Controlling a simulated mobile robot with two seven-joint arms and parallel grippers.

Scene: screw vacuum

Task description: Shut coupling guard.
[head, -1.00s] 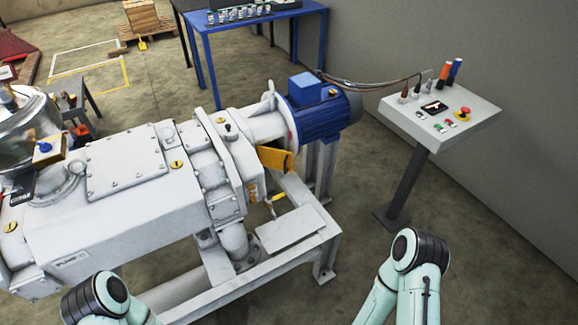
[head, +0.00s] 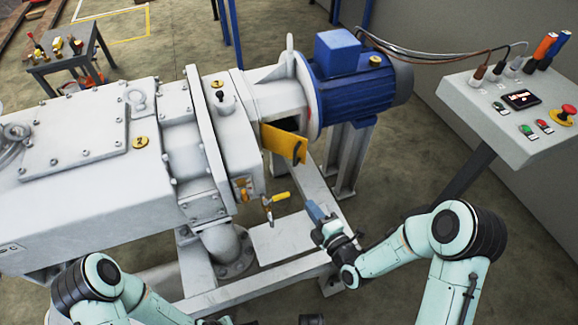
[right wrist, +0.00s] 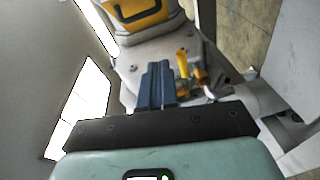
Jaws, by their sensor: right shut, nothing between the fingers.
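The coupling guard (head: 284,143) is a yellow plate on the side of the white housing, just left of the blue motor. It stands swung out at an angle, with a dark opening showing above and behind it. In the right wrist view a yellow piece with a dark curved handle, apparently the guard (right wrist: 145,18), is cut off by the top edge. My right gripper (head: 315,211) is below and a little right of the guard, apart from it. Its blue fingers (right wrist: 157,84) are together and empty. My left arm shows at the bottom left; its gripper is out of the picture.
A yellow-handled valve (head: 281,197) sticks out below the guard, close to my right gripper. The blue motor (head: 350,85) stands above and the white frame rail (head: 290,275) runs below. A control panel (head: 520,105) stands at the right.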

